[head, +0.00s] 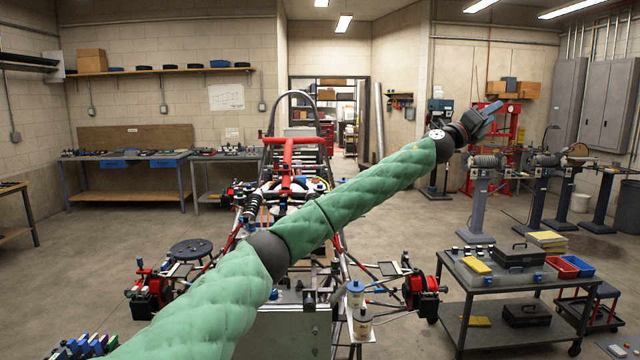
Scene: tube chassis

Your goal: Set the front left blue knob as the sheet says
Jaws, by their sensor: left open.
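The tube chassis stands in the middle, with a dark roll hoop (302,94) and a red bar frame (291,142). A blue-topped canister (355,287) and a small blue part (274,294) show at its near end; I cannot tell whether either is the front left blue knob. A white sheet with a line drawing (226,97) hangs on the back wall; its writing is too small to read. My left gripper (489,112) is open and empty at the upper right, well away from the chassis. My green-sleeved left arm hides part of the chassis. My right gripper is out of view.
A dark cart (510,312) with cases and bins stands at the lower right. Red hub assemblies (422,290) stick out from the chassis sides. A round stool (191,250) stands at left. Benches (125,196) line the back wall. Floor is open right of the chassis.

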